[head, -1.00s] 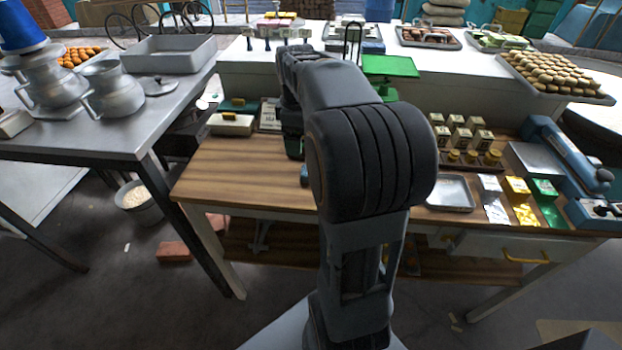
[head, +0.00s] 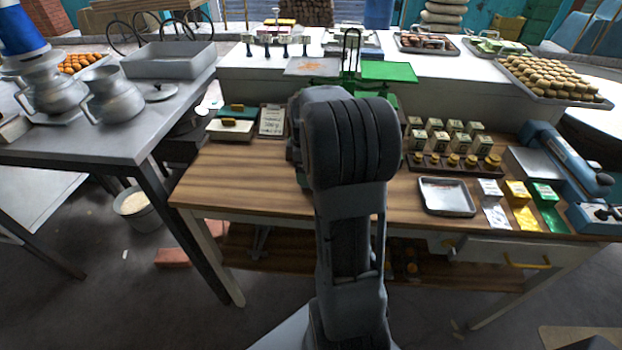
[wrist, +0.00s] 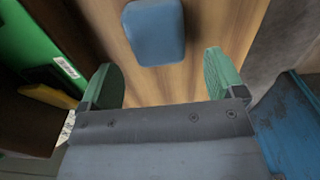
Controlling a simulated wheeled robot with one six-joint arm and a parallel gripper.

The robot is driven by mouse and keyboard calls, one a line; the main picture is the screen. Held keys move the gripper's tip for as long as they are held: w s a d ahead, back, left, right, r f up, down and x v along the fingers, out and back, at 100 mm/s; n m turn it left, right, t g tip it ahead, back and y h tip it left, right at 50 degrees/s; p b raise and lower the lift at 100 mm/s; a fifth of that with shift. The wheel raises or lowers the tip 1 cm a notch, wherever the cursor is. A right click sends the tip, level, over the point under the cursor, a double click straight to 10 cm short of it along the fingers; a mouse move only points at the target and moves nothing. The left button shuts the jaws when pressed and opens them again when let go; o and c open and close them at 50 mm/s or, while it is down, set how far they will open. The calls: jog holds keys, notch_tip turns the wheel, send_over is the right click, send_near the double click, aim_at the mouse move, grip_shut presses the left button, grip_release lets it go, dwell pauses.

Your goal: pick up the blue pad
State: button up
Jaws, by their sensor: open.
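The blue pad (wrist: 153,32) lies on the wooden tabletop in the wrist view, at the top middle. It is a small block with rounded corners. My gripper (wrist: 163,82) is open, with its two green-faced fingers spread wide and nothing between them. In the picture the pad is just beyond the fingertips, between their lines and somewhat nearer the left one. They look apart; the height gap is hard to judge. In the head view my own arm hides both the pad and my gripper.
The wooden table (head: 235,185) has bare room on its left. A metal tray (head: 446,197), several small boxes and a blue device (head: 566,158) stand on the right. A green item (wrist: 30,40) is at the left of the wrist view, and a blue surface (wrist: 288,125) at lower right.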

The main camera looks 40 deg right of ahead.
jog(key=shift+f, duration=1.7)
jog(key=shift+c, duration=0.2)
jog(key=c, duration=1)
jog(key=shift+o, duration=0.2)
jog(key=shift+r, duration=0.15)
jog(key=shift+w+r, duration=0.1)
jog(key=shift+r, duration=0.5)
jog(key=s+a+r+b, duration=0.1)
jog(key=s+a+r, duration=0.5)
jog(key=s+r, duration=0.5)
jog(key=shift+s+r+b, duration=0.3)
jog(key=shift+s+b, duration=0.05)
jog(key=shift+s, duration=0.5)
